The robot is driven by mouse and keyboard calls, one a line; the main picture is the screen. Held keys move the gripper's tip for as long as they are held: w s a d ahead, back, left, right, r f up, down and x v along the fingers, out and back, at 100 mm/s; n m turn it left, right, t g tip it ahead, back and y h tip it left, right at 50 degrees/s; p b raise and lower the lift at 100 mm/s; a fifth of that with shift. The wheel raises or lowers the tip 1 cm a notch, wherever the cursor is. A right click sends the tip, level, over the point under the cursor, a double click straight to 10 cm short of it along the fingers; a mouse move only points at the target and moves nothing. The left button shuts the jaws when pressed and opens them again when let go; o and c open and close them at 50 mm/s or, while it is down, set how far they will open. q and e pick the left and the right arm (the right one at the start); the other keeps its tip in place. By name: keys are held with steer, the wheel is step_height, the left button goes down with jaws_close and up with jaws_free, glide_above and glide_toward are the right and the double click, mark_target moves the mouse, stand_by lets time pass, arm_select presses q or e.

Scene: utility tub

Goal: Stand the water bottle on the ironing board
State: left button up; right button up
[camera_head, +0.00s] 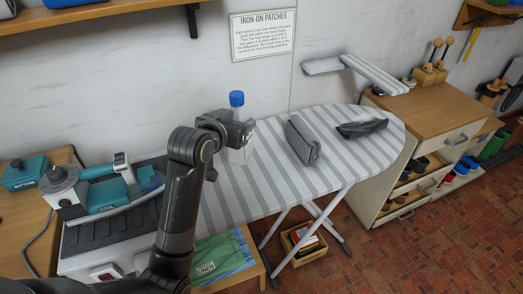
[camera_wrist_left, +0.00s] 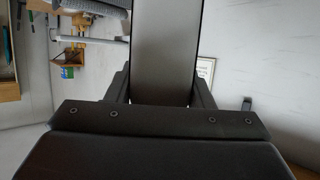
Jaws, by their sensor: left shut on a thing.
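The water bottle (camera_head: 237,99), with a blue cap and a pale, clear body, is upright at the near left part of the ironing board (camera_head: 225,196). My left gripper (camera_head: 242,134) is shut on its body, below the cap. The bottle's lower part shows in front of the striped cover; I cannot tell whether its base touches the board. In the left wrist view a plain grey surface (camera_wrist_left: 164,50) stands between the finger parts and hides much of the scene. My right gripper is not in view.
A grey pouch (camera_head: 303,140) and a dark crumpled cloth (camera_head: 362,128) lie on the board, right of the bottle. A teal iron (camera_head: 106,192) rests on its station at the left. Bare striped cover lies around the pouch. A wooden cabinet (camera_head: 435,115) stands at the right.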

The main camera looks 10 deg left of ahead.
arm_select(q)
step_height(320, 180, down, 3)
steer(key=shift+s+f, duration=0.1)
steer(key=shift+f, duration=0.05)
step_height(320, 180, down, 4)
steer(key=shift+f, duration=0.35)
steer(key=o, duration=1.2)
steer(key=shift+f, duration=0.15)
steer(key=shift+o, duration=0.2)
steer(key=v, duration=1.2)
